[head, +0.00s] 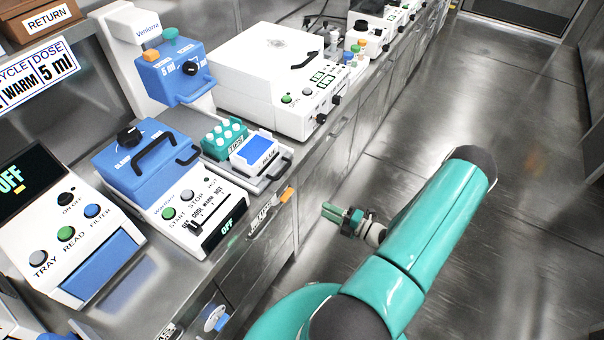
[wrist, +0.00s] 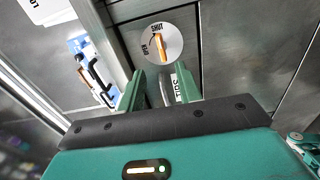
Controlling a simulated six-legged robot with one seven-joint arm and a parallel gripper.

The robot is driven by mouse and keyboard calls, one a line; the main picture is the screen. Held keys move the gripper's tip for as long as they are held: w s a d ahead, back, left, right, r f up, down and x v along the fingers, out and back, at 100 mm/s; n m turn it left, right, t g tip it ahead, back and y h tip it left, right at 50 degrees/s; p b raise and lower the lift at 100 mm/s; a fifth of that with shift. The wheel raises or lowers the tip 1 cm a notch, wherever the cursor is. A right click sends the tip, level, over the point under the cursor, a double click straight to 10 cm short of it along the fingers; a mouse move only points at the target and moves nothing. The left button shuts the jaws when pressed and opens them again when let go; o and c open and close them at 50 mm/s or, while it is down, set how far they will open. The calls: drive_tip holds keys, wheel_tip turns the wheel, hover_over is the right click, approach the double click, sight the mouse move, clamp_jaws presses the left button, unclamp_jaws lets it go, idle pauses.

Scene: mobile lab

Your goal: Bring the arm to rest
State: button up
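My teal arm crosses the right half of the head view, held out over the aisle beside the bench. My gripper (head: 330,212) is in front of the cabinet fronts, below the bench edge, with clear space around it in the head view. In the wrist view, its two green fingers (wrist: 160,86) stand apart with a gap between them. No held object shows between them. Beyond the fingertips is a round dial (wrist: 148,42) with an orange handle, marked SHUT. I cannot tell how far the fingertips are from it.
The steel bench (head: 140,310) runs along the left with a blue-lidded device (head: 145,160), a white boxy machine (head: 262,78) and a teal tube rack (head: 222,139). An orange handle (head: 287,194) juts from the bench front. The floor (head: 480,130) on the right is clear.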

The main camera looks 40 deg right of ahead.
drive_tip(key=w+a+r+n+g+y, duration=0.2)
drive_tip(key=a+r+n+g, duration=0.55)
drive_tip(key=r+n, duration=0.45)
drive_tip(key=w+a+r+n+g+y, duration=0.25)
drive_tip(key=a+r+n+g, duration=0.65)
drive_tip(key=n, duration=0.5)
drive_tip(key=s+a+r+n+t+h, duration=0.1)
drive_tip(key=s+a+r+n+h, duration=0.2)
drive_tip(key=r+n, duration=0.4)
drive_tip(key=s+a+r+n+t+h, duration=0.2)
drive_tip(key=s+a+r+n+h, duration=0.1)
drive_tip(key=r+n, duration=0.5)
drive_tip(key=s+a+r+n+t+h, duration=0.2)
drive_tip(key=s+a+r+n+h, duration=0.1)
drive_tip(key=a+r+n, duration=0.3)
drive_tip(key=shift+s+a+r+n+h, duration=0.35)
drive_tip(key=shift+r+n+h, duration=0.5)
drive_tip(key=shift+n, duration=0.85)
drive_tip(key=shift+s+d+r, duration=0.1)
drive_tip(key=shift+r, duration=0.1)
